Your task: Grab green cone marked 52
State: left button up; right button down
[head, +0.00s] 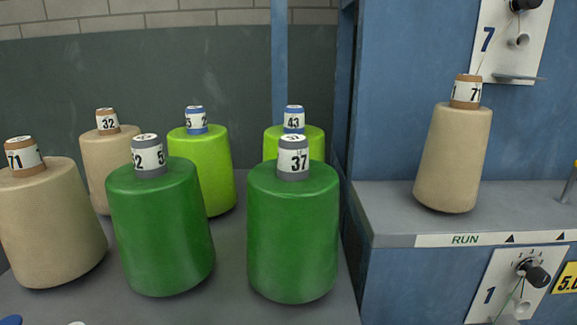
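Two dark green cones stand at the front of the grey shelf. The left dark green cone (160,235) has a grey-banded top label showing a partial "2" and "5", which fits 52 wrapping round. The right dark green cone (293,240) is labelled 37. A lime green cone (212,170) behind shows a partial "5" and "2" on a blue-banded label, with the full number turned out of sight. Another lime green cone (271,143), labelled 43, is mostly hidden behind the 37 cone. Neither of my grippers is in view.
Beige cones marked 71 (50,225) and 32 (98,160) stand at the left, close to the green ones. Another beige cone (452,155) marked 71 stands on the blue machine's ledge (400,215) at right. Blue and white tops (10,320) peek in at bottom left.

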aim_at(166, 245)
jog(key=i+l+u, duration=0.1)
jog(key=l+u, duration=0.15)
jog(key=l, duration=1)
jog(key=l+u, duration=0.3)
jog(key=l, duration=0.95)
jog(key=k, duration=0.05)
